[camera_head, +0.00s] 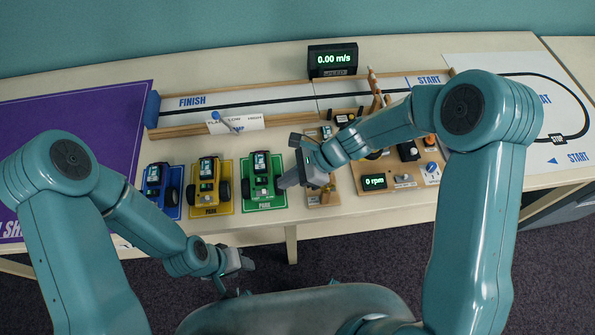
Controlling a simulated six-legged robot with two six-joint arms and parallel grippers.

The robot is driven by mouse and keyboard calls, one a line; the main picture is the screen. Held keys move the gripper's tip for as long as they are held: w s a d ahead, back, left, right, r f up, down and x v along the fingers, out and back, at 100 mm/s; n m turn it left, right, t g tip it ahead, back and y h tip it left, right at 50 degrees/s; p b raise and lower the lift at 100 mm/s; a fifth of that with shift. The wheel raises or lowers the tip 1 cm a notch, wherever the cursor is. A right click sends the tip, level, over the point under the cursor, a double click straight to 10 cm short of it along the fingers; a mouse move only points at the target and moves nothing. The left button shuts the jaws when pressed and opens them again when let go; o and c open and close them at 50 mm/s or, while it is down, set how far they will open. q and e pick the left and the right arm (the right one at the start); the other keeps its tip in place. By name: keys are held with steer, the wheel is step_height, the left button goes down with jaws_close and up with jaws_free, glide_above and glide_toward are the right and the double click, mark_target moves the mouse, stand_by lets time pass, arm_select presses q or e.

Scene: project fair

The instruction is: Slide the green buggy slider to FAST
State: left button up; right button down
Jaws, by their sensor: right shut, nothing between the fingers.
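The green buggy (261,176) sits on a green mat (264,204) marked PARK on the table. Its slider is too small to make out, so I cannot tell its position. My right gripper (286,183) is shut and empty, just right of the green buggy's front; I cannot tell whether it touches the buggy. My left gripper (240,284) hangs low in front of the table edge, away from the buggies, and its fingers are too unclear to judge.
A yellow buggy (207,182) and a blue buggy (158,187) stand to the left on their own mats. Behind them are a track (270,103) and a 0.00 m/s display (333,60). A 0 rpm panel (373,182) and small wooden parts stand at right, near my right arm.

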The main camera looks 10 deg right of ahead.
mark_target(262, 191)
steer(key=shift+x, duration=2)
steer(key=shift+a+b, duration=0.6)
steer(key=shift+a, duration=0.6)
steer(key=shift+r, duration=0.1)
